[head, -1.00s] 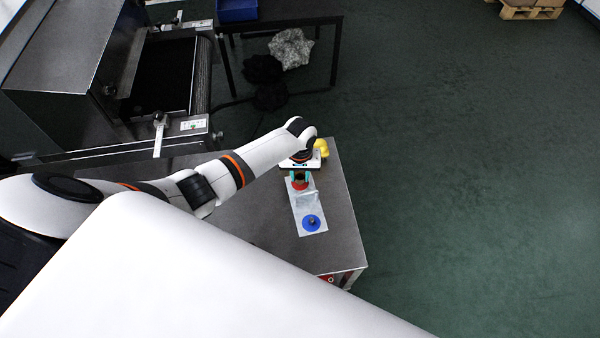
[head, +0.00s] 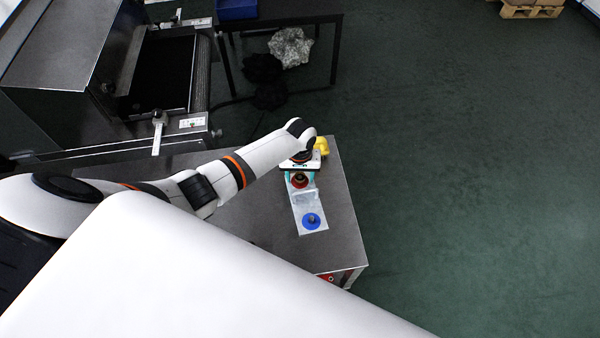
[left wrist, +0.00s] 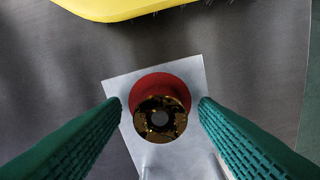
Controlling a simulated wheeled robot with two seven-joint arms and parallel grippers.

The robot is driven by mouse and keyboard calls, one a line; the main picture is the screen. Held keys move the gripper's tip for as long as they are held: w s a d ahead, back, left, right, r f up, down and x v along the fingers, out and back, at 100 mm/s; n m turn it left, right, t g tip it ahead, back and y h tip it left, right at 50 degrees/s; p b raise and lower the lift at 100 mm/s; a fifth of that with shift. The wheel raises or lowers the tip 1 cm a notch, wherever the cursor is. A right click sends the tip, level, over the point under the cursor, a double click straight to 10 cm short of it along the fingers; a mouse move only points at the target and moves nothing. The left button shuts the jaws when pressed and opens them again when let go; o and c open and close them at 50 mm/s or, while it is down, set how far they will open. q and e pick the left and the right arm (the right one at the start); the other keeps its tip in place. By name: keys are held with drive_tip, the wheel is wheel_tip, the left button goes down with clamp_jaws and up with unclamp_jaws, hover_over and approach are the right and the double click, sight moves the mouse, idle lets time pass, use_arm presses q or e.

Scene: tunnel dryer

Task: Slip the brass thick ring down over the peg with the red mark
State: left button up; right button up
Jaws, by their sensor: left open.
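The brass thick ring (left wrist: 146,132) sits over the red round base (left wrist: 160,82) in the left wrist view, with a round grey centre showing through its hole. The ring overlaps the near part of the base; I cannot tell how low it sits. In the head view the red base (head: 300,186) is at the far end of a pale plate (head: 308,203). My left gripper (left wrist: 160,106) is open, its green fingers on either side of the ring with gaps. My right gripper is out of view.
A blue round base with a peg (head: 312,221) stands at the plate's near end. A yellow object (head: 322,146) lies just beyond my left gripper. The grey table (head: 340,215) is bare right of the plate. The dryer (head: 165,85) stands at the back left.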

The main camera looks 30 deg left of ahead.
use_arm(q)
wheel_tip(320, 180, up, 12)
idle(0.5)
idle(0.5)
